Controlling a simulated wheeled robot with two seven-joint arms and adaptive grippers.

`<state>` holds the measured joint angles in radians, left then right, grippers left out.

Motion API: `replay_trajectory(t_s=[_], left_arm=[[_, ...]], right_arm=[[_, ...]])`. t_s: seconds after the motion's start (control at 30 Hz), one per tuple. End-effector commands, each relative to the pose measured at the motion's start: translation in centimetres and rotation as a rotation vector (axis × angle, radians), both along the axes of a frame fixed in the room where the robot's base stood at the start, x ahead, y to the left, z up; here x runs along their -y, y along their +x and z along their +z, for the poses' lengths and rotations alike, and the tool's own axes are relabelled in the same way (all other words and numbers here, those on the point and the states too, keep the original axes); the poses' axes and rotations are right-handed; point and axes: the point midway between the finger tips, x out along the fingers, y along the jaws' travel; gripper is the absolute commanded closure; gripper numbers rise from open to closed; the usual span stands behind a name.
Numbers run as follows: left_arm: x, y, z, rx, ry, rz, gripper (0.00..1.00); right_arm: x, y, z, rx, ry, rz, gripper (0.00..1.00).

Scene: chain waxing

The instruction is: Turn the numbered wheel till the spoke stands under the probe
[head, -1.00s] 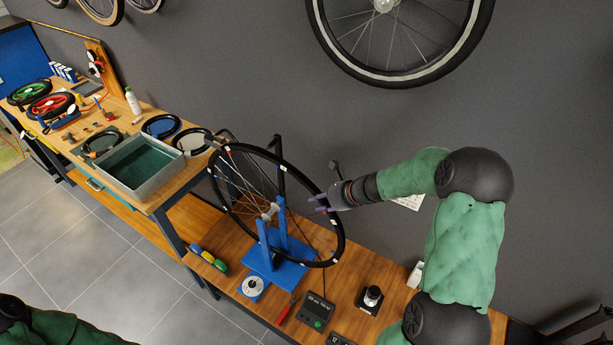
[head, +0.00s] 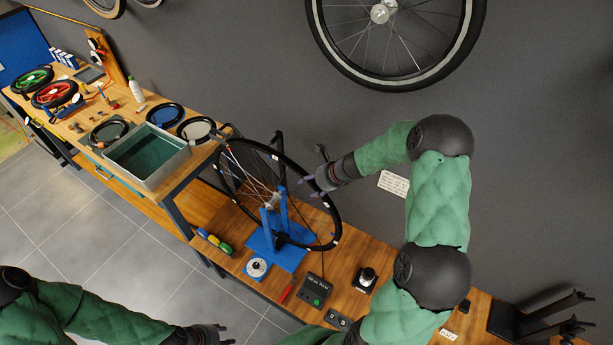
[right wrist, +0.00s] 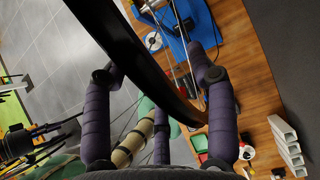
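The black-rimmed spoked wheel (head: 336,222) stands in a blue truing stand (head: 268,225) on the wooden bench, with small pale tags on its rim. My right gripper (head: 312,187) is at the rim's right side. In the right wrist view, the rim (right wrist: 130,55) passes between the spread purple fingers of my right gripper (right wrist: 160,100); they look open around it, and contact cannot be told. I cannot make out the probe or tag numbers. My left gripper (head: 228,335) is at the bottom of the head view, its tips apart and empty, away from the wheel.
A box with a display and green button (head: 312,290), a round white dial (head: 257,268) and red-handled tool (head: 286,293) lie before the stand. A grey water tray (head: 185,160) is on the left bench. A wall wheel (head: 345,82) hangs above.

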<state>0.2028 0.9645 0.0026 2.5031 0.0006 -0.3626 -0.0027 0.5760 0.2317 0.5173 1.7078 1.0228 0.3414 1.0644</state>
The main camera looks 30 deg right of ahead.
Motion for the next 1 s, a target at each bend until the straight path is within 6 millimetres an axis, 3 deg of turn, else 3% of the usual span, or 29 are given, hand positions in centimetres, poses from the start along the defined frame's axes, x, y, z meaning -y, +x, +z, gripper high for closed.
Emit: replay_trajectory(t_s=[0.33, 0.63, 1.0], left_arm=[[0.0, 0.0, 0.3, 0.001, 0.000, 0.000, 0.60], [0.0, 0.0, 3.5, 0.001, 0.000, 0.000, 0.60], [0.0, 0.0, 3.7, 0.000, 0.000, 0.000, 0.60]], right_arm=[[0.4, -0.1, 0.6, 0.003, -0.004, -0.004, 0.41], [1.6, -2.7, 4.7, 0.003, -0.003, -0.004, 0.41], [2.7, -5.4, 7.9, -0.001, 0.001, 0.001, 0.41]])
